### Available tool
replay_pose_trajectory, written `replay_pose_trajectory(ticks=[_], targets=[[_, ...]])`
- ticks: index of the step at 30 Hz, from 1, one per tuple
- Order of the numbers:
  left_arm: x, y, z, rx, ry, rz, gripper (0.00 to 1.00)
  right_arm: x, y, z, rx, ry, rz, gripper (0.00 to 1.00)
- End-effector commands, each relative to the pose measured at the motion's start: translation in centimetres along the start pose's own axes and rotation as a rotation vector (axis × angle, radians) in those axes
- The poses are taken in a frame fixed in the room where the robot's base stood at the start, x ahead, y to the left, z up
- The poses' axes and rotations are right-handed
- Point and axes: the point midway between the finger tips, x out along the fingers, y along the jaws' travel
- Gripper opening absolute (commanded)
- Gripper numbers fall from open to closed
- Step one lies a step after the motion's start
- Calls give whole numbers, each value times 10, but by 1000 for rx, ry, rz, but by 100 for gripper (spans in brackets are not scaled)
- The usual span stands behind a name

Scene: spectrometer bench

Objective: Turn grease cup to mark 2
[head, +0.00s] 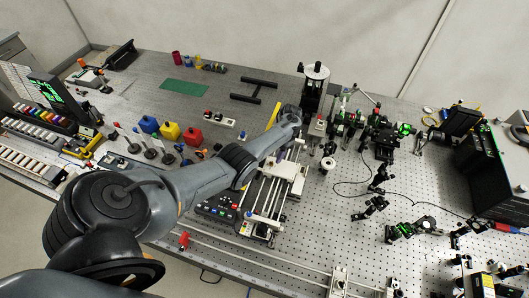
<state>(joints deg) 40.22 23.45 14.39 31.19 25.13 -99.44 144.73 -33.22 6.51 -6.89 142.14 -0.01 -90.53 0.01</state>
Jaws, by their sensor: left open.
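My left arm reaches in from the lower left across the bench. Its wrist is over the white-railed stage (288,170) at mid-bench. My left gripper (282,150) points down there, small and mostly covered by the wrist; it is open. I cannot pick out the grease cup or its marks for certain at this size. A small white-topped round part (328,163) stands just right of the stage, apart from the gripper. My right gripper is not in view.
Green-lit optics (403,130) and black mounts crowd the right side of the perforated bench (345,225). Blue, yellow and red blocks (170,131) stand at left. A green mat (184,87) lies at the back left. A button box (217,209) is near the front edge.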

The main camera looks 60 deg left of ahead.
Motion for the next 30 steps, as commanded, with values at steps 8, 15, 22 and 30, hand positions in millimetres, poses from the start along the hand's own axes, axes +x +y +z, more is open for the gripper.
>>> replay_pose_trajectory(ticks=[8,15,22,30], targets=[[24,-14,7,17,-1,6,45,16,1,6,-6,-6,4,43],[27,-16,8,20,-1,7,45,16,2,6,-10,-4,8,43],[27,-16,7,20,-1,7,39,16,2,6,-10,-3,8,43],[27,-16,7,20,-1,7,0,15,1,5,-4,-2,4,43]])
